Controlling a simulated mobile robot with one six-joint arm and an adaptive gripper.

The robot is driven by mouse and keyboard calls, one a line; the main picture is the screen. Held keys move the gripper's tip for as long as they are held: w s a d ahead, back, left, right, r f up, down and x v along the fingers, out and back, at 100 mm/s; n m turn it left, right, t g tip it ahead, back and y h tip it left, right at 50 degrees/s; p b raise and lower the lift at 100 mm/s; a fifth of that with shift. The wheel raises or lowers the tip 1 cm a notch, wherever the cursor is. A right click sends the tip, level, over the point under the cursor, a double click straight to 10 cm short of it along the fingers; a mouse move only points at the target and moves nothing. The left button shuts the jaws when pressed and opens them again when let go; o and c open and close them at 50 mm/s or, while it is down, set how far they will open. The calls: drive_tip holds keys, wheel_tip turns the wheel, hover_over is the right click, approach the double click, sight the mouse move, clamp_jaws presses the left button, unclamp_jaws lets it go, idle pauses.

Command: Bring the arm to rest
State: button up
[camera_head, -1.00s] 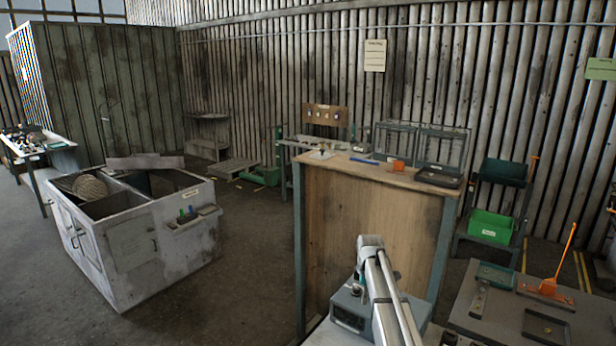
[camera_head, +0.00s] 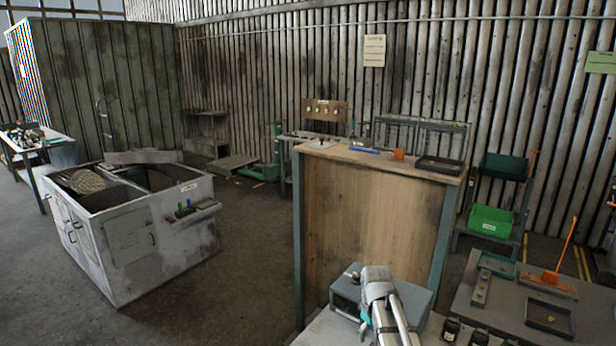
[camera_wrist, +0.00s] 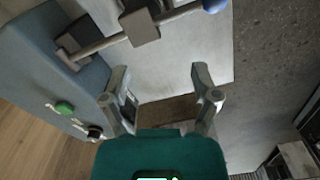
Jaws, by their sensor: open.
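My arm (camera_head: 385,300) shows at the bottom middle of the head view, folded low beside a blue-grey box (camera_head: 345,293). My gripper is hidden there. In the wrist view my gripper (camera_wrist: 160,85) is open, with two grey fingers spread apart ahead of its teal body. Nothing is between the fingers; a pale grey surface (camera_wrist: 185,65) lies beyond them. A blue-grey housing with a green button (camera_wrist: 64,108) and a black one is close to the left finger. Whether they touch, I cannot tell.
A metal bar (camera_wrist: 105,42) with grey blocks and a blue knob crosses ahead of the fingers. A tall wooden bench (camera_head: 375,215) stands beyond my arm. A grey table (camera_head: 500,310) with trays is at right, a white cabinet (camera_head: 130,240) at left. Open floor lies between cabinet and bench.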

drive_tip(key=s+f+m+b, duration=0.3)
drive_tip(key=s+m, duration=0.4)
drive_tip(key=s, duration=0.6)
drive_tip(key=shift+a+f+b, duration=0.25)
drive_tip(key=shift+f+b, duration=0.15)
drive_tip(key=shift+f, duration=0.4)
drive_tip(key=shift+s, duration=0.1)
drive_tip(key=shift+c, duration=0.3)
drive_tip(key=shift+c, duration=1.2)
drive_tip(key=shift+d, duration=0.15)
